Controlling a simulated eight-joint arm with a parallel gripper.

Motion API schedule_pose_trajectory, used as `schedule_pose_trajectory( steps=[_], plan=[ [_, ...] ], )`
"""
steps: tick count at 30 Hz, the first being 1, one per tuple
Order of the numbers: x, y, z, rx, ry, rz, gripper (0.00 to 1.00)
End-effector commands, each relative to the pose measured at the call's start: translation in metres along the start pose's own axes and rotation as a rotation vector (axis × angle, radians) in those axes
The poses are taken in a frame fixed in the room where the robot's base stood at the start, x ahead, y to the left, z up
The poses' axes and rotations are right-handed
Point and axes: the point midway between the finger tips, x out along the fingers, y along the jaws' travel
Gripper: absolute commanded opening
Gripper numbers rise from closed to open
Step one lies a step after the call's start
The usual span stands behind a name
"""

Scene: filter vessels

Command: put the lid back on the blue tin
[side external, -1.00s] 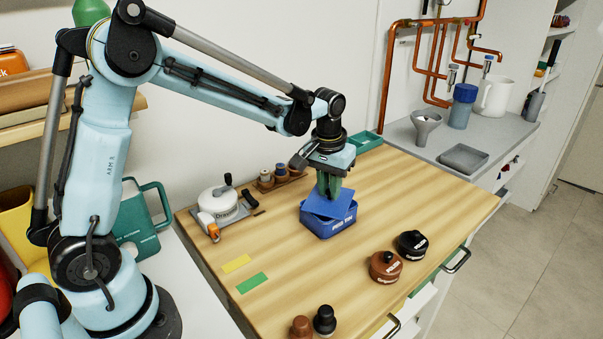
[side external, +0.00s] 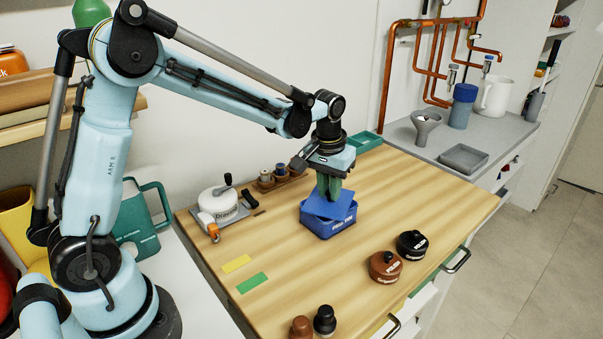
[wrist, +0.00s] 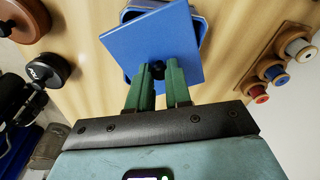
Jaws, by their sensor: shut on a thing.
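The blue tin (side external: 330,227) stands on the wooden worktop, with a printed label on its front. Its blue lid (side external: 327,207) is right over its opening, turned and tilted relative to the tin. In the wrist view the flat square lid (wrist: 150,43) covers most of the tin, and the tin's rim (wrist: 198,18) shows past its edges. My gripper (side external: 329,190) has green fingers shut on the lid's dark knob (wrist: 158,68). It is hard to tell whether the lid touches the rim.
A white round vessel (side external: 218,203) and small spools in a wooden rack (side external: 281,175) stand behind left. Brown (side external: 385,266) and black (side external: 411,243) lidded pots stand at front right. Yellow (side external: 236,263) and green (side external: 252,283) patches mark the worktop. Wood around the tin is clear.

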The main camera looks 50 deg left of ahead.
Motion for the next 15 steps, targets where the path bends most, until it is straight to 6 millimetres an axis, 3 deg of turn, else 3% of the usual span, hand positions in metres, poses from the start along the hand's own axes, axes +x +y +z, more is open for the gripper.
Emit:
schedule_pose_trajectory(
  steps=[4, 5, 10, 15],
  plan=[
    [0.0, 0.0, 0.0, 0.0, 0.0, 0.0, 0.0],
    [0.0, 0.0, 0.0, 0.0, 0.0, 0.0, 0.2],
    [0.0, 0.0, 0.0, 0.0, 0.0, 0.0, 0.46],
    [0.0, 0.0, 0.0, 0.0, 0.0, 0.0, 0.48]
  ],
)
